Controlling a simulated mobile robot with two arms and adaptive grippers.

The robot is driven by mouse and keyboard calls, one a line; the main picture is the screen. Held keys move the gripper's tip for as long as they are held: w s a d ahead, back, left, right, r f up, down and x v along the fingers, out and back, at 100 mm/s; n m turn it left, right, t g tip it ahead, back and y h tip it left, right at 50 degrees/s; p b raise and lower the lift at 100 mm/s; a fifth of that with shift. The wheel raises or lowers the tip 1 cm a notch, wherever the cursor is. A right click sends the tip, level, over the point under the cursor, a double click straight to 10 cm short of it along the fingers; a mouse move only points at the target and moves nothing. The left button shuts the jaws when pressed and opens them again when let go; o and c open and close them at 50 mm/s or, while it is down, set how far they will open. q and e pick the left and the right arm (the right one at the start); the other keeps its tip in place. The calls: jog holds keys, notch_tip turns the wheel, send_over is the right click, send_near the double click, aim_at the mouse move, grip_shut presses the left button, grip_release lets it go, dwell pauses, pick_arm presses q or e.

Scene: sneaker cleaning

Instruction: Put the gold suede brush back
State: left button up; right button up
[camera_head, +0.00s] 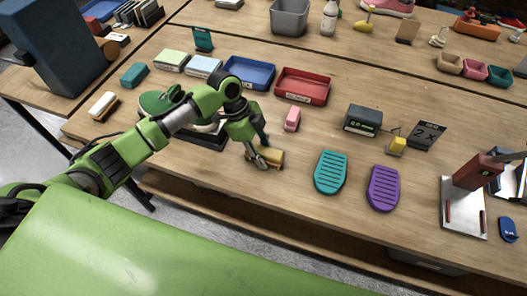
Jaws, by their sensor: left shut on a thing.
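My left gripper (262,163) comes in from the left and points down at the wooden table near its front edge. It is shut on the gold suede brush (274,156), a small gold block. The brush is at or just above the table top; I cannot tell if it touches. The fingers hide part of the brush. My right gripper is not in view.
A pink block (292,119) is just behind the brush. A teal ridged pad (331,172) and a purple one (383,188) lie to the right. Behind are a blue tray (249,73) and a red tray (303,86). A green shoe (157,102) is partly behind my arm.

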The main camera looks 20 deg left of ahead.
pick_arm(q)
jog(key=shift+f, duration=0.2)
jog(key=o, duration=1)
jog(key=shift+r, duration=0.15)
jog(key=b+v, duration=0.2)
jog(key=v, duration=1)
jog(key=shift+r, duration=0.1)
